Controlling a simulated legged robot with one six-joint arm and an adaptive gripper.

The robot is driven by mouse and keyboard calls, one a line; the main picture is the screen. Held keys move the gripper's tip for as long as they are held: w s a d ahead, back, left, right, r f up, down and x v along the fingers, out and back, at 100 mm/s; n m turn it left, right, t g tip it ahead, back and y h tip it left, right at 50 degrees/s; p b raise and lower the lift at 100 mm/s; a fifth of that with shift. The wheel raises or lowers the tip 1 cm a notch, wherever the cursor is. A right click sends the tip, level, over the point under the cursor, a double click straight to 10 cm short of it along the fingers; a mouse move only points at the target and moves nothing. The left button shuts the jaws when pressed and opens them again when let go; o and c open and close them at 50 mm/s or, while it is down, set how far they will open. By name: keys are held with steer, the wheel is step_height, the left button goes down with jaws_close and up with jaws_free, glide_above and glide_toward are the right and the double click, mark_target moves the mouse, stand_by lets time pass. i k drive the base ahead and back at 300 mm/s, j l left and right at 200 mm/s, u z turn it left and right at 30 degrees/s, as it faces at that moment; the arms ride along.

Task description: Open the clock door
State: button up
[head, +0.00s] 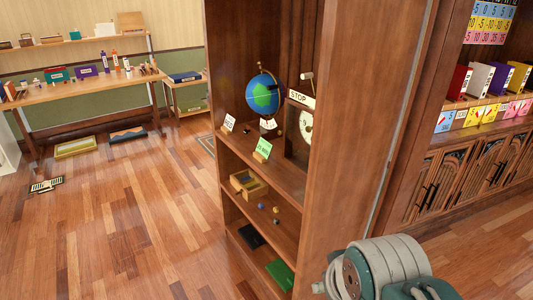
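A round white dial (306,125), which looks like a clock face, is partly visible inside the tall wooden bookcase (345,150), behind its right side panel. The panel hides part of the dial, and I cannot make out a clock door or whether one is open. A white STOP sign (301,99) is just above the dial. Part of my grey-green arm shows at the bottom right, in front of and below the bookcase, well apart from the dial. My gripper's fingers are not visible.
A globe (264,94), small cards and a yellowish box (248,184) sit on the bookcase shelves. A long table (85,90) with bottles and boxes stands at the back left. Carved cabinets (470,175) line the right. The wooden floor (130,220) at left is mostly clear.

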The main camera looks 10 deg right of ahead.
mark_target(280, 132)
steer(key=i+j+z, duration=0.15)
steer(key=j, duration=0.3)
steer(key=i+l+u, duration=0.1)
steer(key=i+u, duration=0.2)
steer(key=i, duration=0.4)
